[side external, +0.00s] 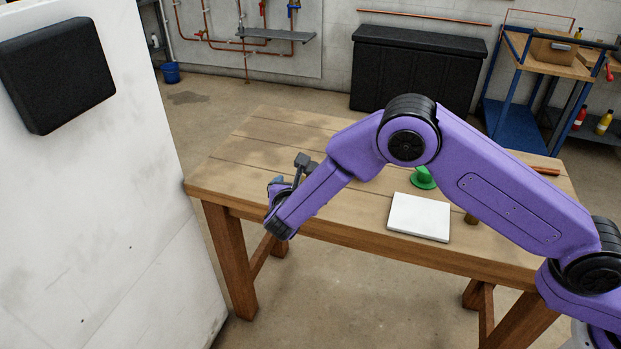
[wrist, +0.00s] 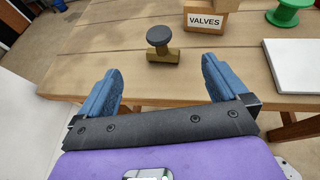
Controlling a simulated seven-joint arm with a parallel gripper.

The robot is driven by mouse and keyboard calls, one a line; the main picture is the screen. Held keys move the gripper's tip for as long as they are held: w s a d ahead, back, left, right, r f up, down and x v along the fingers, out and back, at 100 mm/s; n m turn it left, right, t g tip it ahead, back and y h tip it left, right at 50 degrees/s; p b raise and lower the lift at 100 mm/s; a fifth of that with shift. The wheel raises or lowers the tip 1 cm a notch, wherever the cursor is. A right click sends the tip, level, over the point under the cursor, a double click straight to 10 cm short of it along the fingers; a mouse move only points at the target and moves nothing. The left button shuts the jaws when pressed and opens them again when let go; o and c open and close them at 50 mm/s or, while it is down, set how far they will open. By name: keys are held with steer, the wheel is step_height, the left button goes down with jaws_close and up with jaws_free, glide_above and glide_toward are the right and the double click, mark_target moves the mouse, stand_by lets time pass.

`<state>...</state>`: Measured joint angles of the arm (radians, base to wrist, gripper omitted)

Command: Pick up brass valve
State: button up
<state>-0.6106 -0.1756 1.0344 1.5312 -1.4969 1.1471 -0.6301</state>
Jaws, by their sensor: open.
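The brass valve (wrist: 163,54) stands on the wooden table in the wrist view, with a dark round knob on top of its brass-coloured body. My gripper (wrist: 160,75) is open and empty, its two blue fingers spread wide. The valve lies beyond the fingertips, roughly midway between them in the picture, and apart from them. In the side external view my gripper (side external: 277,181) is at the table's left end, mostly hidden behind my wrist. I cannot make out the valve in that view.
A box labelled VALVES (wrist: 206,20) stands just behind and right of the valve. A green spool (side external: 423,178) and a white board (side external: 419,217) lie farther right on the table (side external: 262,125). A white wall with a black pad (side external: 57,72) rises at the left.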

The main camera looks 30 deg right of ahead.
mark_target(309, 169)
steer(key=x, duration=1.5)
steer(key=shift+a+f, duration=0.1)
steer(key=shift+a, duration=0.05)
steer(key=c, duration=1)
steer(key=shift+c, duration=0.7)
steer(key=shift+w, duration=0.1)
